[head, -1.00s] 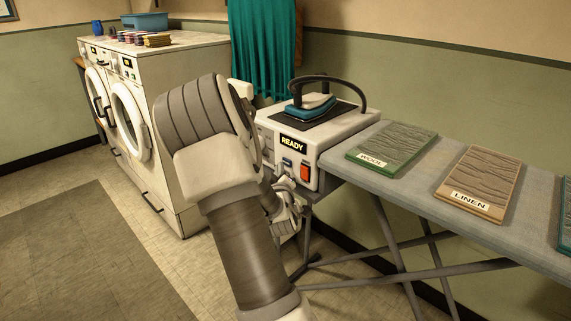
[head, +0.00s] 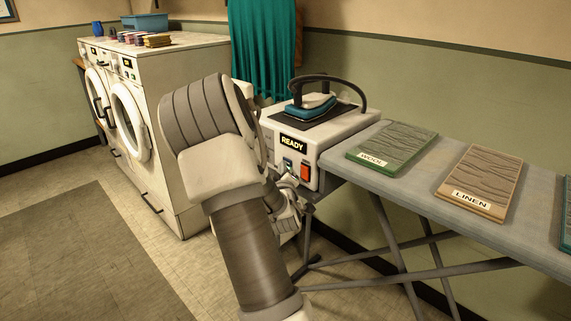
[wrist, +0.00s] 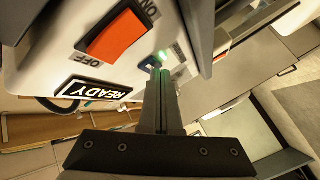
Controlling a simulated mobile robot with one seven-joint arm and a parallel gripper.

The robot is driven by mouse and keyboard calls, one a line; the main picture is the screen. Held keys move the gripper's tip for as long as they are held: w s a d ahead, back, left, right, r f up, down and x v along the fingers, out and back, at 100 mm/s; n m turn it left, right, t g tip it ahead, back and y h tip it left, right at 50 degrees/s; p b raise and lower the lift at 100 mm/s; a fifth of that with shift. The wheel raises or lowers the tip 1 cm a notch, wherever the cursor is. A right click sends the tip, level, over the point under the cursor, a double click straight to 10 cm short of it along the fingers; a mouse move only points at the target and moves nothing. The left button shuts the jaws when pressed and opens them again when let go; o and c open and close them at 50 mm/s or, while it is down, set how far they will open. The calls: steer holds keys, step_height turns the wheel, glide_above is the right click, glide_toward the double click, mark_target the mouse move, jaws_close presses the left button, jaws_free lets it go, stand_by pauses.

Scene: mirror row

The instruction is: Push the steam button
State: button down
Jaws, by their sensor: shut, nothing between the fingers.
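The steam station (head: 330,140) is a white box with a READY display (head: 293,141) on its front. A small blue button (wrist: 149,62) sits on the front panel beside a lit green spot (wrist: 163,55); it also shows in the head view (head: 288,163). My gripper (wrist: 161,72) is shut and empty, its tips right at the blue button and partly covering it. Whether they touch it, I cannot tell. In the head view my gripper (head: 289,180) is just below the button, partly hidden by my wrist.
A red-orange ON/OFF switch (wrist: 115,30) is close beside the button. An iron (head: 312,106) rests on top of the station. The ironing board (head: 400,191) with wool (head: 391,147) and linen (head: 480,180) pads stands to the right. Washing machines (head: 165,130) stand at left.

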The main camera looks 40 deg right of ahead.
steer(key=shift+a, duration=0.1)
steer(key=shift+s+a, duration=0.1)
steer(key=shift+a, duration=0.35)
steer(key=a, duration=0.6)
steer(key=shift+s+b, duration=0.2)
steer(key=shift+b, duration=0.2)
